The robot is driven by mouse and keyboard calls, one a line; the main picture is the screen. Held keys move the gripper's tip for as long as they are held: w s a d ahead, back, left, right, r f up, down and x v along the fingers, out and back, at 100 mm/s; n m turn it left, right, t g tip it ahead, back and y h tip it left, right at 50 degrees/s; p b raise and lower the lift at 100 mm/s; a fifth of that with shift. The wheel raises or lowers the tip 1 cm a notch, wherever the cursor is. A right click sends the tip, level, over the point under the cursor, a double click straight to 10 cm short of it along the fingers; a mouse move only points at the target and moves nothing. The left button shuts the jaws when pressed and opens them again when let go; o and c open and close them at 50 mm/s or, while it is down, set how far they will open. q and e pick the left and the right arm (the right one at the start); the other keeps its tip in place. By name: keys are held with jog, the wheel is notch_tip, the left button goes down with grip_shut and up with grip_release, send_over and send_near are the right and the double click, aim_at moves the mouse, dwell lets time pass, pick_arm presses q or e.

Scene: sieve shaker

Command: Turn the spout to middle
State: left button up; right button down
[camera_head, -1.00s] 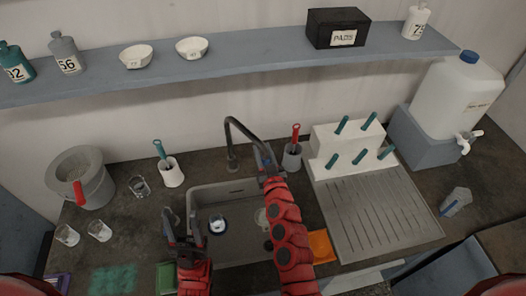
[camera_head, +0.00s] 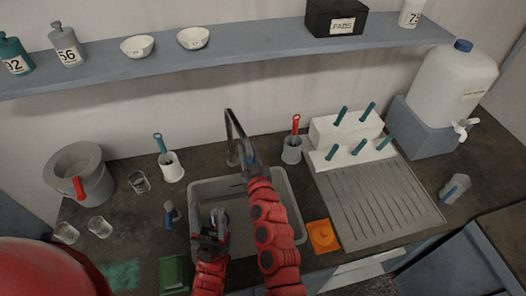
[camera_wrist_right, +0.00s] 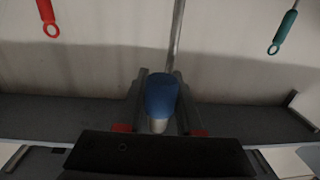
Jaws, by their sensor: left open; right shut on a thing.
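My left gripper (camera_head: 213,226) is open over the left part of the sink, apart from the spout. My arms hide much of the basin.
A white holder (camera_head: 172,175) with a teal brush and a grey holder (camera_head: 292,153) with a red one flank the spout. A ribbed drainboard (camera_head: 375,205) lies right of the sink. Glasses (camera_head: 99,227) and a grey bucket (camera_head: 85,178) stand left.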

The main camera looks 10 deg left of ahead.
jog(key=shift+s+a, duration=0.65)
jog(key=shift+a, duration=0.45)
jog(key=c, duration=0.5)
grip_release()
jog(key=shift+c, duration=0.2)
jog(key=shift+s, duration=0.1)
